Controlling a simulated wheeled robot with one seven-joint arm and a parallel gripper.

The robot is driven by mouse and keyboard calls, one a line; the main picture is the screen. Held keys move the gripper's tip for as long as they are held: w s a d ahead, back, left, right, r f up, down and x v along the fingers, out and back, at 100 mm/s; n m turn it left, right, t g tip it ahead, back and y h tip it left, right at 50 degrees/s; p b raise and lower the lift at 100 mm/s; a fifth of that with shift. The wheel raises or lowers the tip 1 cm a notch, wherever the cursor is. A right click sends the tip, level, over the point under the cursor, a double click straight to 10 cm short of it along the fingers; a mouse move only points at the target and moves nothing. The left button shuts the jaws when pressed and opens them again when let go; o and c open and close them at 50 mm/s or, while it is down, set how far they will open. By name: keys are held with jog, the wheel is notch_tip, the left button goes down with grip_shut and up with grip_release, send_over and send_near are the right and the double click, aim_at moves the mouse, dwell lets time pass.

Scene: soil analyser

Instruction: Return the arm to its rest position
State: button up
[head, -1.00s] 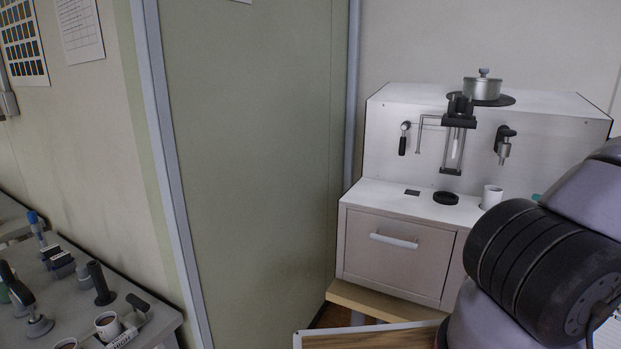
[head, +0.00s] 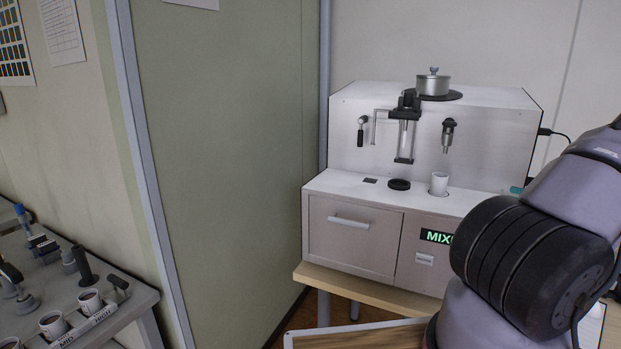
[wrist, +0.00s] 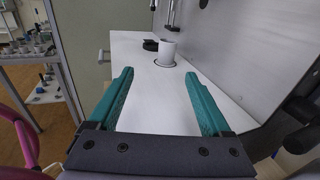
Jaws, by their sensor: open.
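My gripper (wrist: 160,98) shows in the wrist view with its two teal fingers wide apart and nothing between them. It is over the white ledge of the soil analyser (head: 345,192). A white cup (wrist: 168,53) stands upright on the ledge beyond the fingertips, apart from them. The same cup (head: 439,183) shows in the head view under the analyser's right nozzle (head: 448,135). In the head view my arm fills the lower right, and the gripper is hidden except perhaps a small teal piece at the machine's right edge.
A lidded metal pot (head: 433,85) sits on top of the analyser. A black ring (head: 399,184) lies left of the cup. A lit green "MIX" display (head: 436,236) is on the front. A grey table (head: 110,310) with labelled mugs stands at left. A green partition (head: 220,170) lies between.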

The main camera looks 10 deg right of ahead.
jog(key=a+r+n+g+h, duration=0.1)
jog(key=a+r+n+g, duration=0.3)
jog(key=a, duration=0.4)
jog(key=w+a+r+n+g+h, duration=0.1)
jog(key=a+r+n+g, duration=0.25)
jog(key=a, duration=0.45)
jog(key=a+r+n+g+h, duration=0.1)
jog(key=a+r+n+g, duration=0.35)
jog(key=a, duration=0.35)
jog(key=s+a+r+n+t+h, duration=0.5)
jog(key=s+a+r+n, duration=0.5)
jog(key=a, duration=0.3)
jog(key=shift+s+r+n+t+h, duration=0.35)
jog(key=shift+s+n+h, duration=0.2)
jog(key=shift+n, duration=0.25)
